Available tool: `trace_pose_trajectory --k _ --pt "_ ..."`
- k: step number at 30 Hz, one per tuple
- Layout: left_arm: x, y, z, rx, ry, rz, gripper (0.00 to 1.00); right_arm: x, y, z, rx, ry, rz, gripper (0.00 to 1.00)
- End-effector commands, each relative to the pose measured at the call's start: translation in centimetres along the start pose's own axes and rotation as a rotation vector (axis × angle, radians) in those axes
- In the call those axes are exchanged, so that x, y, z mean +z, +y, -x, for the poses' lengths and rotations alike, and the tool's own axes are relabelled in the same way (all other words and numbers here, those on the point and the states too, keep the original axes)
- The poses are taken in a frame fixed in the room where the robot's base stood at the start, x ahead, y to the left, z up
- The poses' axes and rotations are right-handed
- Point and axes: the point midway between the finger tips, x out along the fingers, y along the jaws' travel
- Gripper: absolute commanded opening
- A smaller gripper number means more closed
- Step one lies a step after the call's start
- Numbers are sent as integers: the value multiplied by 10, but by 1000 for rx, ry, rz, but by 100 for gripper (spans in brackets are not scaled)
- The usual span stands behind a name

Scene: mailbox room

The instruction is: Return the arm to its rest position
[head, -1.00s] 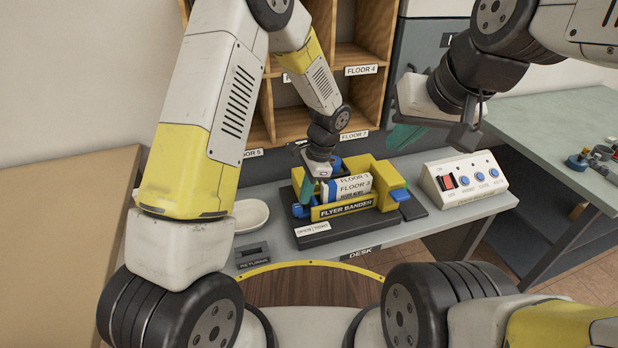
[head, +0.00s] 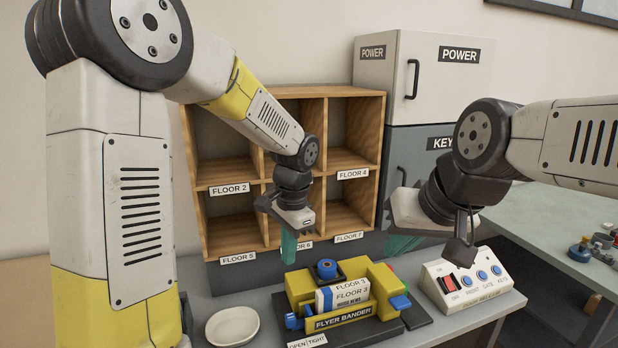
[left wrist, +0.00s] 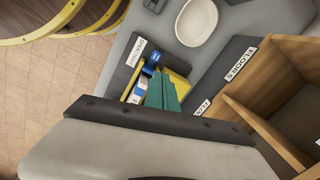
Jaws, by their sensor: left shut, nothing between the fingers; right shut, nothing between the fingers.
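My left gripper (head: 289,246) is shut and empty, its teal fingers pointing down in front of the wooden shelf and above the back left of the flyer bander. Its teal fingers also show in the left wrist view (left wrist: 162,93). My right gripper (head: 402,244) hangs at the right, its teal fingers shut and empty, behind and above the bander's right side. The yellow flyer bander (head: 384,279) stands on the desk and holds a bundle labelled FLOOR 3 (head: 342,294). Neither gripper appears to touch it.
The wooden pigeonhole shelf (head: 262,92) stands behind the desk, beside the grey cabinets (head: 432,75). A white bowl (head: 232,326) sits left of the bander. A switch box (head: 467,285) is at the right. A green table (head: 545,222) at far right carries small parts.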

Motion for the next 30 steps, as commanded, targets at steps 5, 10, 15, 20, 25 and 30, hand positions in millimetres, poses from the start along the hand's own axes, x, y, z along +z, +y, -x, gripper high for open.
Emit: trace_pose_trajectory --k 5,10,15,20,25,30 --pt "54 1 54 -17 150 248 0 0 0 0 0 0 0 0" --pt "100 14 90 -20 294 472 0 0 0 0 0 0 0 0" --pt "141 33 112 -15 439 678 0 0 0 0 0 0 0 0" --pt "164 48 121 -7 543 813 0 0 0 0 0 0 0 0" --pt "173 56 124 2 591 874 0 0 0 0 0 0 0 0" --pt "174 57 124 3 596 882 0 0 0 0 0 0 0 0"
